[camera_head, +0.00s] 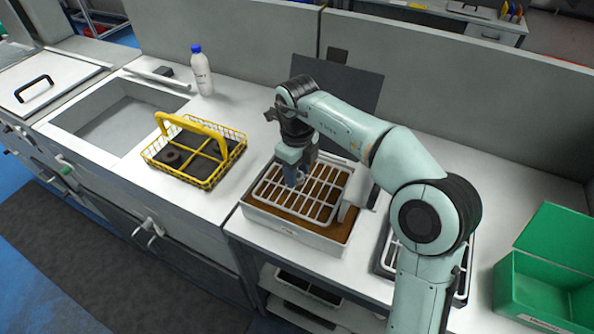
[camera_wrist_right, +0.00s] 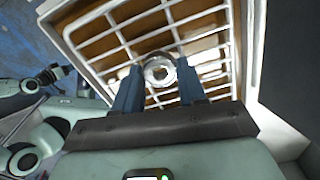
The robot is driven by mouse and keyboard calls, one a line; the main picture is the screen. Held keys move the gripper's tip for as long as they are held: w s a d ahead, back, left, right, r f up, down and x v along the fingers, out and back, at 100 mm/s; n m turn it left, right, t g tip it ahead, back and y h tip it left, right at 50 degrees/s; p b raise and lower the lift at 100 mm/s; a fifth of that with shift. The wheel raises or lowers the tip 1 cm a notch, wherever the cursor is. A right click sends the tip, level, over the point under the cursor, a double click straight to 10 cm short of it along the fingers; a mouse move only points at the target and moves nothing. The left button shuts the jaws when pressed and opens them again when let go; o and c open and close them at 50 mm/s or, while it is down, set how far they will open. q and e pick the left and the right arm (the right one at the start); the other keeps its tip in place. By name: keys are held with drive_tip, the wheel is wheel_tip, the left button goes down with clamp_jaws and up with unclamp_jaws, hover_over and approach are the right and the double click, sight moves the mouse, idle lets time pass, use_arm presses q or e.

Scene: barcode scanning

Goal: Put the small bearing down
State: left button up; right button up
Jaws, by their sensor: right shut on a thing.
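My right gripper (camera_head: 301,178) points down over the white wire rack (camera_head: 264,188) in the tray of brown liquid (camera_head: 289,229). In the right wrist view, its two blue fingers (camera_wrist_right: 159,82) are shut on the small bearing (camera_wrist_right: 160,65), a shiny metal ring. The rack (camera_wrist_right: 116,37) lies behind the bearing in that view; I cannot tell whether they touch. In the head view the gripper hides the bearing.
A yellow wire basket (camera_head: 207,180) with dark ring-shaped parts inside stands left of the tray. A white bottle (camera_head: 203,81) with a blue cap stands behind it. A sink (camera_head: 115,120) is at the left. A green box (camera_head: 540,290) is at the right.

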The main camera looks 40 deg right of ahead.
drive_tip(key=o, duration=1.1)
drive_tip(key=shift+f, duration=0.1)
drive_tip(key=shift+c, duration=0.2)
use_arm(q)
drive_tip(key=r+p, duration=0.1)
drive_tip(key=w+r+p, duration=0.1)
drive_tip(key=r, duration=0.1)
drive_tip(key=r+p, duration=0.1)
drive_tip(key=p, duration=0.1)
drive_tip(key=shift+w+r, duration=0.2)
drive_tip(key=shift+w, duration=0.1)
use_arm(e)
wheel_tip(320, 180, up, 12)
